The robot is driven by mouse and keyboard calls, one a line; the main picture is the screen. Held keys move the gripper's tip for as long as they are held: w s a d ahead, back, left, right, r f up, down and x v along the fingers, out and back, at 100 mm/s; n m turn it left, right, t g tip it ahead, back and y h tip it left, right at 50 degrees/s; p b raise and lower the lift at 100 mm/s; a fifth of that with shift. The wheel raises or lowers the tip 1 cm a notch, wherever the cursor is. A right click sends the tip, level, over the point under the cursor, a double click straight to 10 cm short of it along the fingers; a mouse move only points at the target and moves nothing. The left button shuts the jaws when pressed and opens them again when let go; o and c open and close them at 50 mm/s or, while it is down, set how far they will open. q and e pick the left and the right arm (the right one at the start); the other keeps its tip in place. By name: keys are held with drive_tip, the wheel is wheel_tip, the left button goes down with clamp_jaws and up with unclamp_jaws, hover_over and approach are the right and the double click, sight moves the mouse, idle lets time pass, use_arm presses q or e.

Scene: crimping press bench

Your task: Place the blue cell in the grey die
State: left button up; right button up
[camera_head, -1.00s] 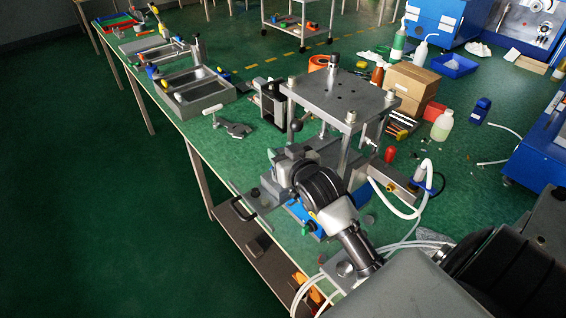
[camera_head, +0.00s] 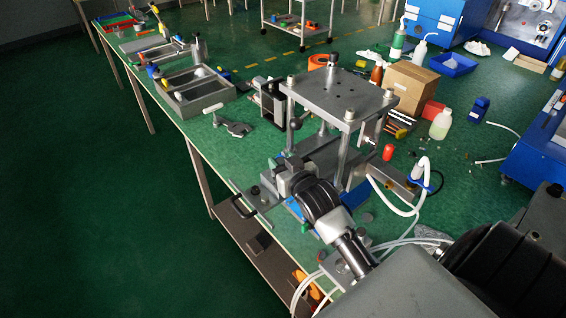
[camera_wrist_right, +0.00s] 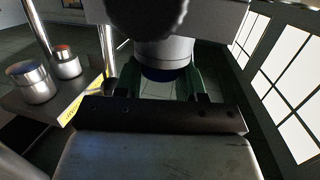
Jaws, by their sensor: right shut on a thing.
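My right gripper (camera_wrist_right: 166,88) is shut on a silver cylinder (camera_wrist_right: 166,52) with a dark blue band at its lower end, which I take for the blue cell. The fingers show dark on both sides of it in the right wrist view. In the head view my right wrist reaches in from the lower right to the front of the press (camera_head: 340,98); it hides the fingertips and the held cell. A grey block lies under the press plate, but I cannot make out the grey die for certain. My left gripper is not in view.
Press columns and a raised top plate stand close behind my right wrist. A carton (camera_head: 411,88) and bottle (camera_head: 441,124) stand farther back. Two silver cylinders (camera_wrist_right: 36,85) show at left in the wrist view.

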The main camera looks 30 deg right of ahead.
drive_tip(key=o, duration=0.9)
drive_tip(key=shift+s+a+f, duration=0.1)
drive_tip(key=shift+f, duration=0.45)
drive_tip(key=shift+s+a+f, duration=0.1)
drive_tip(key=shift+f, duration=0.4)
drive_tip(key=shift+o, duration=0.3)
drive_tip(key=shift+a, duration=0.1)
drive_tip(key=shift+r, duration=0.25)
drive_tip(key=d+r+b+v, duration=0.1)
drive_tip(key=v, duration=1)
drive_tip(key=shift+s+a+r+b, duration=0.15)
drive_tip(key=shift+s+r+b, duration=0.15)
drive_tip(key=shift+r, duration=0.05)
